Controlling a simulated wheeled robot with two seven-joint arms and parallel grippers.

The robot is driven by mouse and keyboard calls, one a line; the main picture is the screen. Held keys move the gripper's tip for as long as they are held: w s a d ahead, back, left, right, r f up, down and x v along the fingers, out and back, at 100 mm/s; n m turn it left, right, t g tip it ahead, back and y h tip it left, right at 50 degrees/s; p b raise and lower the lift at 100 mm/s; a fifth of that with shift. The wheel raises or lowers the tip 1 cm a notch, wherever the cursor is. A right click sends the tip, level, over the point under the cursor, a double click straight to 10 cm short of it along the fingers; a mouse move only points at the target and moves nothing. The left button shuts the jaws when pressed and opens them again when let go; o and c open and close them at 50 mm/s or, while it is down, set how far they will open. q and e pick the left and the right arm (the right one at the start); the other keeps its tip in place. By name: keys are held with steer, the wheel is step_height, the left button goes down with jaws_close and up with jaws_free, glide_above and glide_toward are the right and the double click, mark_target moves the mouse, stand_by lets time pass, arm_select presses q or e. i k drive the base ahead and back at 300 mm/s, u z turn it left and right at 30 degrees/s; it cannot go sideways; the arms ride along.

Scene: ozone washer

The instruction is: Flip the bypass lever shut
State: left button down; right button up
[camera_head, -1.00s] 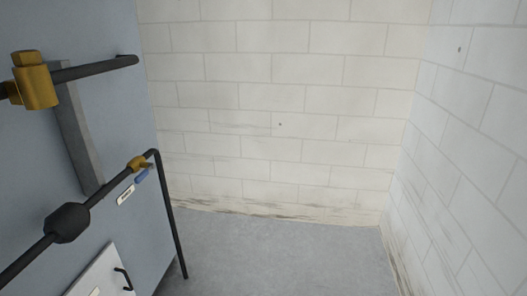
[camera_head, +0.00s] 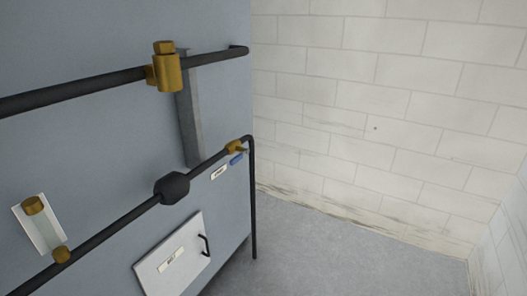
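A small lever with a blue handle (camera_head: 236,160) sits on a brass valve (camera_head: 235,147) near the right end of the lower black pipe (camera_head: 118,226). The handle lies roughly along the pipe's side, just below the valve. A small white label (camera_head: 218,173) is on the panel to its left; its text is too small to read. Neither gripper is in view.
The blue-grey cabinet panel (camera_head: 100,140) fills the left. An upper pipe carries a large brass fitting (camera_head: 168,73). A white hatch with a black handle (camera_head: 172,258) and a sight glass (camera_head: 45,230) sit lower. Grey floor (camera_head: 340,250) is clear before the block wall (camera_head: 400,110).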

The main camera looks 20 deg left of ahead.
mark_target(238, 158)
steer(key=k, duration=0.65)
steer(key=u, duration=0.6)
steer(key=i, duration=1.8)
steer(key=z, duration=0.65)
